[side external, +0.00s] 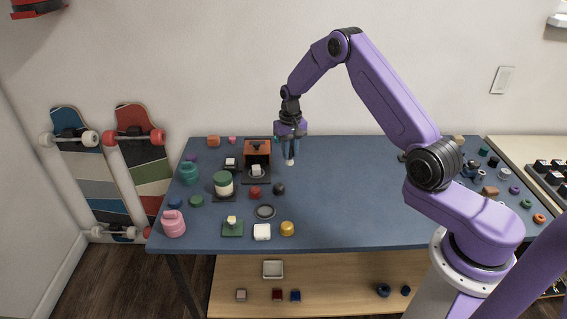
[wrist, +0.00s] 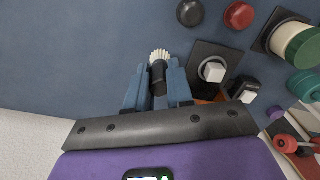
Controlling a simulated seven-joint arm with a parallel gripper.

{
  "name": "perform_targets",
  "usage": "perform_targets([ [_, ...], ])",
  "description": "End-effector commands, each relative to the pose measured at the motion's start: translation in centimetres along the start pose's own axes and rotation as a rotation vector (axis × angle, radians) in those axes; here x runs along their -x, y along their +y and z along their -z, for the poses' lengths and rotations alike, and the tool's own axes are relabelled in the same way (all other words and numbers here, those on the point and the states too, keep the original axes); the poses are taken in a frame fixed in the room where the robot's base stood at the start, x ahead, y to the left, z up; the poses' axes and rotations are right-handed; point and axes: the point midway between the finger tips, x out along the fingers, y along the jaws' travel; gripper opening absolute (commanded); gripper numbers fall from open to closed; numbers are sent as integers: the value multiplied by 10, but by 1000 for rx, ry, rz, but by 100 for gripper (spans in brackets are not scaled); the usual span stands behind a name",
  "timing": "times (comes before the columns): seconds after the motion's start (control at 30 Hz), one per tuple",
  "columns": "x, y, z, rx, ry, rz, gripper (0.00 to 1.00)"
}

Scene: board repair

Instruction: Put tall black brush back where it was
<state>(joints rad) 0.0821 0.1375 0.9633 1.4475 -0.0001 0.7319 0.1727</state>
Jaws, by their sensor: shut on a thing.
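The tall black brush (wrist: 158,77) has a dark handle and pale, whitish bristles. In the wrist view it sits between the two blue fingers of my gripper (wrist: 156,88), which are shut on it. The bristles point away from my wrist. In the side view my gripper (side external: 290,150) hangs over the back part of the blue table, and the brush's pale tip (side external: 290,163) shows below the fingers. I cannot tell whether the tip touches the table. Most of the handle is hidden by the fingers.
An orange-brown box on a dark base (side external: 257,149) stands close left of my gripper, with a white block in front. The table's middle (side external: 345,190) is clear.

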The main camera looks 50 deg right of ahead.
Motion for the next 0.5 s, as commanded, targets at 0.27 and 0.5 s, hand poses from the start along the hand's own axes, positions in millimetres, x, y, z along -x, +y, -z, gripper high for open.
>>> perform_targets([
  [0.27, -32, -5, 27, -1, 1, 0, 0],
  [0.5, -42, -7, 34, -1, 1, 0, 0],
])
